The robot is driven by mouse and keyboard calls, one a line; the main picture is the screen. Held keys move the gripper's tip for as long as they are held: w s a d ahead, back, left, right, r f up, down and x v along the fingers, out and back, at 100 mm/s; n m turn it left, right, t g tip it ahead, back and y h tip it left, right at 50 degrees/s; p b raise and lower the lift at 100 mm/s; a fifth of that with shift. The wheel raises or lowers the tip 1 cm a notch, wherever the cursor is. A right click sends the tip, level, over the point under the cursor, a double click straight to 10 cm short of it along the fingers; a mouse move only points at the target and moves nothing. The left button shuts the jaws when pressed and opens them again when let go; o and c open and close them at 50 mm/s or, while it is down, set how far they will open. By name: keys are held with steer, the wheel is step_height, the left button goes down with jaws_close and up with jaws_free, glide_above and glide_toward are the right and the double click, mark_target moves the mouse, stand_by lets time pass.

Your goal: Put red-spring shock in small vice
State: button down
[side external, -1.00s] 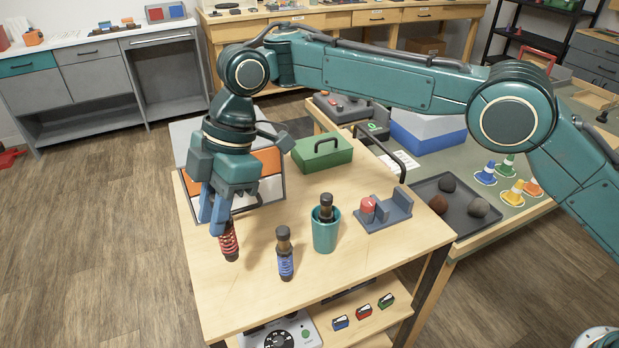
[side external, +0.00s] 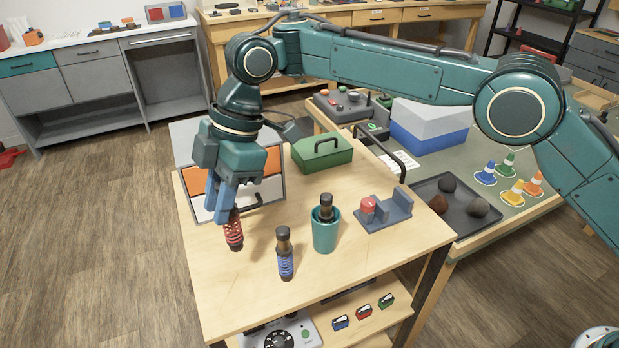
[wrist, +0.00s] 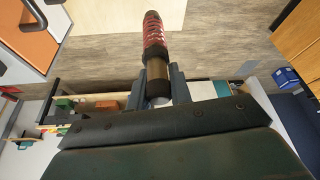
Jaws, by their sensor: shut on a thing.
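The red-spring shock (side external: 233,232) hangs upright below my gripper (side external: 222,205), which is shut on its dark upper end. In the wrist view the shock (wrist: 154,40) points away between the fingers (wrist: 160,88). In the side view it is over the left part of the wooden bench; I cannot tell how far its lower end is above the top. The small vice (side external: 384,212) is grey with a red knob and stands on the bench's right side, with a gap between its jaws. It is well to the right of my gripper.
A blue-spring shock (side external: 285,255) stands upright on the bench. A teal cup (side external: 326,236) holding another dark shock (side external: 326,204) stands between my gripper and the vice. A green toolbox (side external: 322,156) and an orange-white drawer case (side external: 268,193) are behind.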

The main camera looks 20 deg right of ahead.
steer(key=w+d+r+m+t, duration=0.2)
steer(key=w+d+r+m, duration=0.3)
steer(key=d, duration=0.4)
steer(key=d+r+m+t+h, duration=0.25)
steer(key=d+m, duration=0.35)
steer(key=d, duration=0.8)
steer(key=d+r+m+t+h, duration=0.1)
steer(key=d+r+m, duration=0.35)
steer(key=d, duration=0.85)
step_height(320, 180, down, 17)
steer(key=m, duration=0.1)
steer(key=shift+y, duration=0.35)
steer(key=shift+f, duration=2.1)
steer(key=shift+f, duration=0.15)
steer(key=c, duration=1.3)
jaws_free()
steer(key=shift+o, duration=0.2)
